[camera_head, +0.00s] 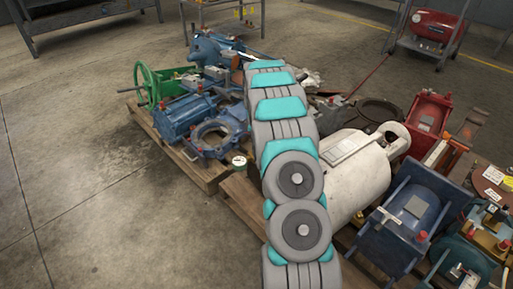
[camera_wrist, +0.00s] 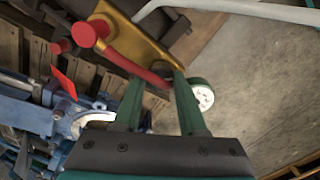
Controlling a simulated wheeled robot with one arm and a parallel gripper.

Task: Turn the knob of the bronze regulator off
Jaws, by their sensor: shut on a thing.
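The bronze regulator (camera_wrist: 138,38) shows in the wrist view as a gold-coloured body at the top, lying at a slant. In the head view my arm hides the gripper.
A round white-faced gauge (camera_wrist: 203,97) sits just right of my fingers; a similar gauge (camera_head: 239,161) shows by the arm in the head view. Blue machinery (camera_wrist: 30,112) and pallet boards lie left. Floor at left is clear.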

